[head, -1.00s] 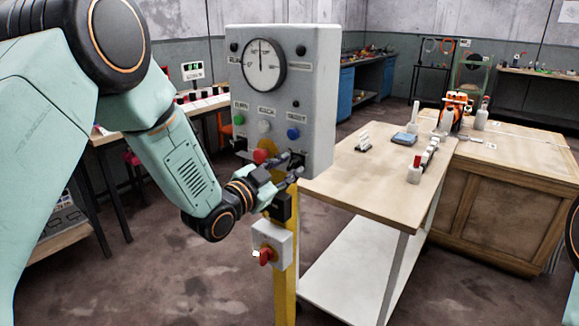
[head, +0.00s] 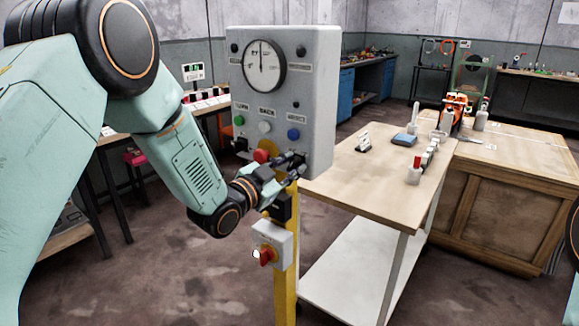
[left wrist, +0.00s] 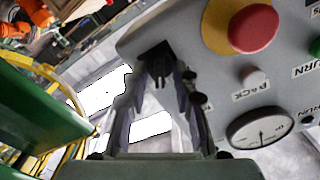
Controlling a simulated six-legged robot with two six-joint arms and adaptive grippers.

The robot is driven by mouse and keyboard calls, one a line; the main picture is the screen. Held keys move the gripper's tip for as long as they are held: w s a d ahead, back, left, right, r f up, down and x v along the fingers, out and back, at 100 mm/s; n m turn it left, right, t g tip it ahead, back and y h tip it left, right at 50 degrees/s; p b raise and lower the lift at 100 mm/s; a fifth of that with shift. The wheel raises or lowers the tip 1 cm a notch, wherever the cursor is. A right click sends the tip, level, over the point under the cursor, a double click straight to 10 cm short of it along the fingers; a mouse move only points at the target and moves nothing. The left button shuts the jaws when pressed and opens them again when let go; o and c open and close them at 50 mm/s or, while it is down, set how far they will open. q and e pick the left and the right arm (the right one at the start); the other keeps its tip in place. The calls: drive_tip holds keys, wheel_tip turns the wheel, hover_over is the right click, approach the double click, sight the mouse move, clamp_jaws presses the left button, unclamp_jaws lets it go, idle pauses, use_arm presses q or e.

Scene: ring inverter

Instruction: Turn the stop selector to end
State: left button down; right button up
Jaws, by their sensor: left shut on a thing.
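The grey control panel (head: 318,110) stands on a yellow post. It has a dial (head: 264,65), coloured buttons and a red mushroom button (head: 261,156). My left gripper (head: 292,166) is at the panel's lower right corner, and its fingers hide the selector there in the head view. In the left wrist view, a small black selector (left wrist: 156,56) on the panel face lies between the far ends of the fingers (left wrist: 162,80), which are shut on it. Its exact angle is hard to tell. My right gripper is not in view.
A grey box with a red rotary switch (head: 266,256) is on the post below my gripper. A wooden-topped table (head: 350,190) with small items stands close on the right. A wooden crate bench (head: 500,200) is behind it.

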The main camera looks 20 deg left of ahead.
use_arm(q)
drive_tip(key=shift+n, duration=0.3)
drive_tip(key=n+p, duration=0.1)
drive_tip(key=n, duration=0.4)
drive_tip(key=shift+a+p, duration=0.1)
drive_tip(key=shift+p, duration=0.2)
drive_tip(key=n+p, duration=0.1)
drive_tip(key=n, duration=0.5)
drive_tip(key=shift+a, duration=0.1)
drive_tip(key=shift+w+n, duration=0.1)
drive_tip(key=shift+n, duration=0.2)
drive_tip(key=c, duration=1.4)
unclamp_jaws()
drive_tip(key=shift+c, duration=0.2)
drive_tip(key=v, duration=1.2)
